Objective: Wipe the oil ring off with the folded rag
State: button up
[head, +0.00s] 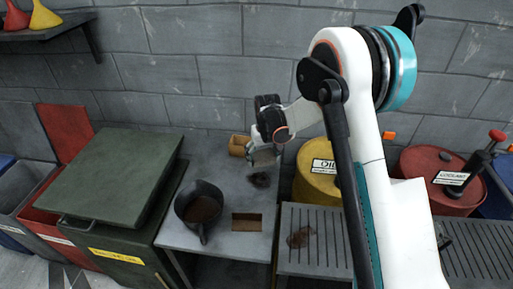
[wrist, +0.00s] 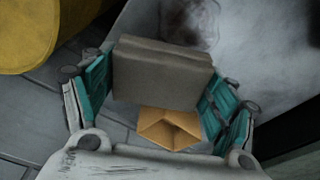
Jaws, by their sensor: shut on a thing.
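The folded rag (wrist: 160,72) is a thick grey-brown block held between the teal fingers of my gripper (wrist: 158,95) in the wrist view. In the head view my gripper (head: 264,150) is shut on the rag (head: 265,159) above the back right part of the grey bench (head: 228,165). A dark oil mark (head: 260,180) lies on the bench just below and in front of the rag. It also shows as a dark smudge (wrist: 190,20) at the top of the wrist view, beyond the rag. The rag looks apart from the mark; exact height is hard to tell.
A yellow oil drum (head: 318,170) stands to the right. A reddish-brown stain (head: 300,237) is on the slatted grating.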

jog(key=shift+r+p, duration=0.5)
jog(key=shift+r, duration=0.7)
